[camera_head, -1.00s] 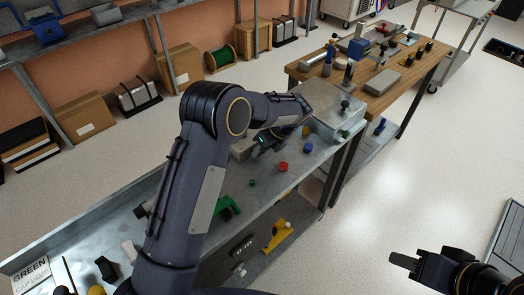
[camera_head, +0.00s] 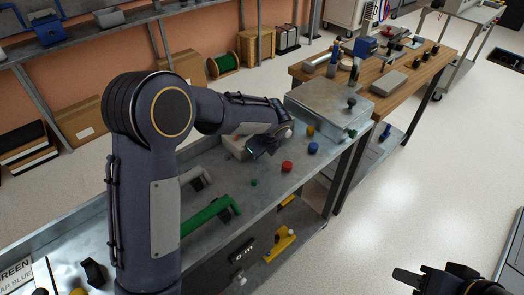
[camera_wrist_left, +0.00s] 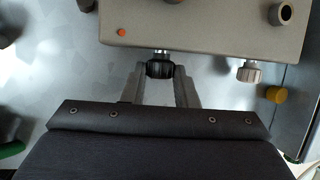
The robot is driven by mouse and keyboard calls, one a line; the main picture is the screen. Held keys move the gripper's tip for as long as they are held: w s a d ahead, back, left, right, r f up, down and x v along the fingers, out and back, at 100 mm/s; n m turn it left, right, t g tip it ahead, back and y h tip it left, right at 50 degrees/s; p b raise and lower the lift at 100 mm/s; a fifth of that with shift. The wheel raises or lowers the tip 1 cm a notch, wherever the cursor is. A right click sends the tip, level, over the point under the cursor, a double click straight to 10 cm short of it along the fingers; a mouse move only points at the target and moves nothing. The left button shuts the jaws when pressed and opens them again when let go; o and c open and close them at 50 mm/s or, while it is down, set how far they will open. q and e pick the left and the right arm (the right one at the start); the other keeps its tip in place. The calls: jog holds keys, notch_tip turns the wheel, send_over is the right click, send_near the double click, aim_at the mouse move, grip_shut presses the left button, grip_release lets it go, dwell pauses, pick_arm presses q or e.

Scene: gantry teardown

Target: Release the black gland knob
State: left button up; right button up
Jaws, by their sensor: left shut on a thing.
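The black gland knob (camera_wrist_left: 160,68) shows in the left wrist view on the near side of a grey-beige housing (camera_wrist_left: 205,30). My left gripper (camera_wrist_left: 159,83) has one finger on each side of the knob and is shut on it. In the head view my left gripper (camera_head: 262,147) is over the metal bench, partly hidden by its own wrist, and the knob cannot be made out there. My right gripper (camera_head: 406,276) is at the lower right, over the floor and away from the bench; its finger gap is not clear.
A pale knob (camera_wrist_left: 248,72) sits right of the black one, with a yellow cap (camera_wrist_left: 276,94) beside it. On the bench are a red cap (camera_head: 287,166), a blue cap (camera_head: 313,148) and a green handle (camera_head: 207,215). A wooden table (camera_head: 430,62) stands behind.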

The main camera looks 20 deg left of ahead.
pick_arm(q)
jog(key=o, duration=1)
jog(key=shift+v, duration=3.95)
